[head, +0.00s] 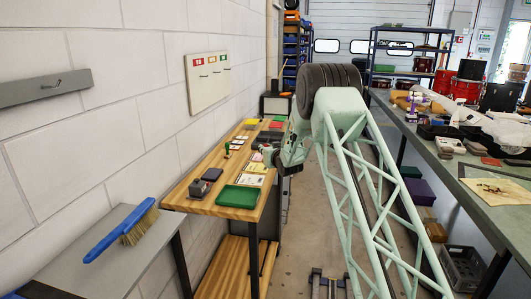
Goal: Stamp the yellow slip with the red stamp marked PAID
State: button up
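My gripper (267,154) is a small dark shape at the end of my pale green arm, at the right edge of the wooden bench (222,186). Its fingers are too small to tell open from shut, and I cannot see whether it holds anything. A yellowish sheet (256,168) lies on the bench just below the gripper in the picture. A small yellow item (252,122) lies further back. I cannot tell which is the yellow slip. A green-based stamp-like object (227,151) stands left of the gripper. I cannot make out the red stamp or any PAID marking.
A green tray (238,197) and a dark box-like item (199,188) are at the bench's near end. A blue-handled brush (122,232) lies on a grey surface at left. A white board (208,78) hangs on the wall. A cluttered workbench (500,205) stands at right.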

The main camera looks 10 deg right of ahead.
jog(key=shift+r, duration=0.65)
jog(key=shift+r, duration=0.15)
